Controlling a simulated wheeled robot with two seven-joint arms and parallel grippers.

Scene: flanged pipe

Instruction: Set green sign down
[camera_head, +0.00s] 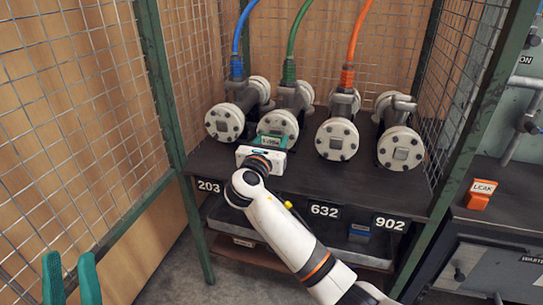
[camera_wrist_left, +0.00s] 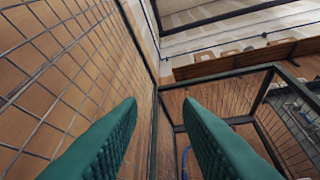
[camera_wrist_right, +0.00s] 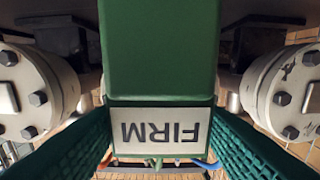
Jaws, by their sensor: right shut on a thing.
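The green sign (camera_wrist_right: 160,60) is a green block with a white label reading FIRM, upside down in the right wrist view. My right gripper (camera_wrist_right: 160,112) is shut on it, with a teal finger on each side. In the head view the sign (camera_head: 271,141) is in front of the pipe with the green hose, above the dark shelf's front part. The gripper's white body hides its lower side, so I cannot tell whether it touches the shelf. My left gripper (camera_head: 71,277) is open and empty at the lower left; its spread fingers show in the left wrist view (camera_wrist_left: 160,115).
Several flanged pipes (camera_head: 337,139) stand on the dark shelf (camera_head: 215,162), with blue, green and orange hoses. Number plates 203, 632 and 902 (camera_head: 389,223) line its front edge. Wire mesh (camera_head: 75,110) stands left, close to my left gripper. An orange LEAK sign (camera_head: 480,196) is at right.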

